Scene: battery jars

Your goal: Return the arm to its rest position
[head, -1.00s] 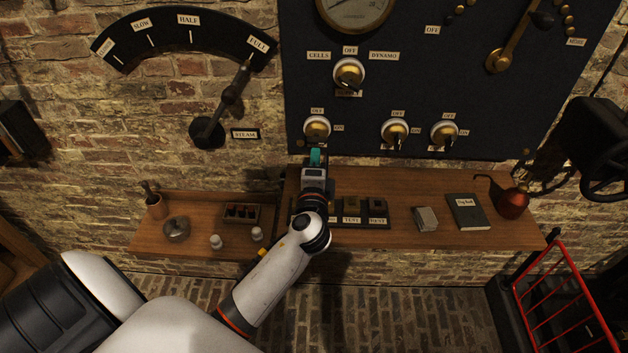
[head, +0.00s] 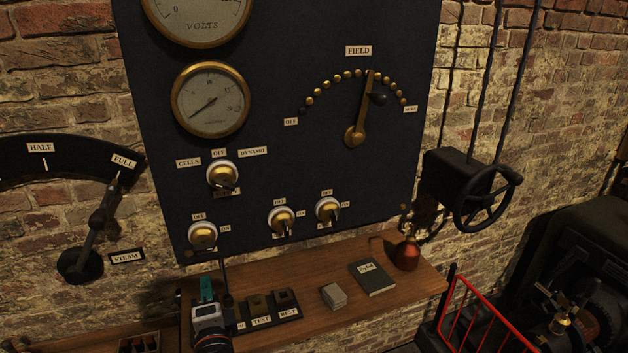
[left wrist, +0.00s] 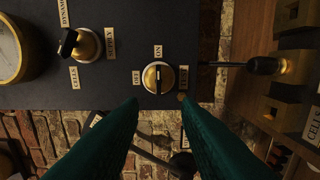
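My left gripper (head: 207,290), with teal fingertips, is at the lower left of the head view. It is below the leftmost small brass switch (head: 203,235) of the dark panel and in front of the shelf's left part. The left wrist view shows its two teal fingers (left wrist: 160,115) spread apart with nothing held between them. Beyond the fingertips in that view is a round OFF/ON switch (left wrist: 158,77), apart from them. Most of my left arm is outside the head view. My right gripper is in neither view.
The dark panel (head: 270,150) carries gauges, switches and a field lever (head: 360,115). The wooden shelf (head: 330,300) holds a labelled block stand (head: 268,317), a book (head: 372,277) and a red can (head: 407,254). A handwheel (head: 487,198) and red railing (head: 480,310) are at right.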

